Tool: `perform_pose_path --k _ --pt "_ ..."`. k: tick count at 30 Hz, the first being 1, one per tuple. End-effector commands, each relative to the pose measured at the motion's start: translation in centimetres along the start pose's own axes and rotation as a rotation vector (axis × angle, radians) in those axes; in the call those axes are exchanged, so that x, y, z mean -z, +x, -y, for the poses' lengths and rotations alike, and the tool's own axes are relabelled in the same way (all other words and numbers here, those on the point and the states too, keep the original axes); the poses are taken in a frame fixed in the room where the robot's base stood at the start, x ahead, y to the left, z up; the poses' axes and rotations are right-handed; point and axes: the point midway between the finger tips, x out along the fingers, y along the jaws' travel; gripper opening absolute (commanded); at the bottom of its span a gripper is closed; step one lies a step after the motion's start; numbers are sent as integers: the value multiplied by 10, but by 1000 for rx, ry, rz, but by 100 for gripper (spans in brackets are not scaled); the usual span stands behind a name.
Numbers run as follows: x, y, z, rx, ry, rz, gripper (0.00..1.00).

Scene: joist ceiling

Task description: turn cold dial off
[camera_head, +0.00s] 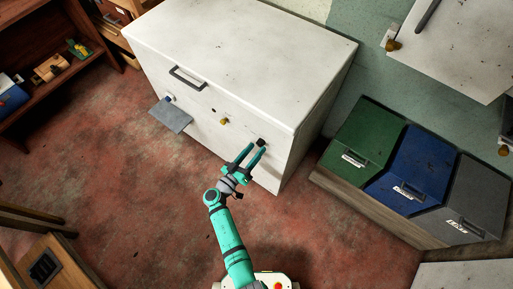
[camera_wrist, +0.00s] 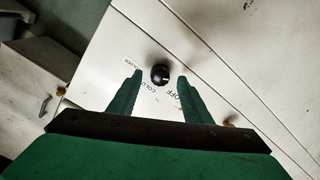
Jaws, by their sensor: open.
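The cold dial (camera_head: 262,142) is a small black knob on the front face of a white chest freezer (camera_head: 240,50), near its right end. In the wrist view the round black dial (camera_wrist: 160,74) sits between my two fingertips, with lettering around it reading "COLD", "OFF" and a partly legible word. My gripper (camera_head: 252,150) is open, with its teal fingers pointing at the dial. In the wrist view my gripper (camera_wrist: 160,76) has one finger on each side of the dial, with gaps between; whether the tips reach around it in depth I cannot tell.
A yellow knob (camera_head: 224,121) is on the freezer front, left of the dial. A dark handle (camera_head: 187,78) and a grey-blue flap (camera_head: 171,115) are further left. Green, blue and grey bins (camera_head: 423,170) stand at right. The red floor (camera_head: 130,190) at left is clear.

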Motion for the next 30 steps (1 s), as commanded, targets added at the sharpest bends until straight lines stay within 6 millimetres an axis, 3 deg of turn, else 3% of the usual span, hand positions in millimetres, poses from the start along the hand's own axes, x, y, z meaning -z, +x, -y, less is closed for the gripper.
perform_pose_path --k 6,15,20,21,30 --pt "0 16 0 0 0 0 45" --pt "0 17 0 0 0 0 45" --pt "0 17 0 0 0 0 7" --pt "0 17 0 0 0 0 3" --pt "0 17 0 0 -30 0 4"
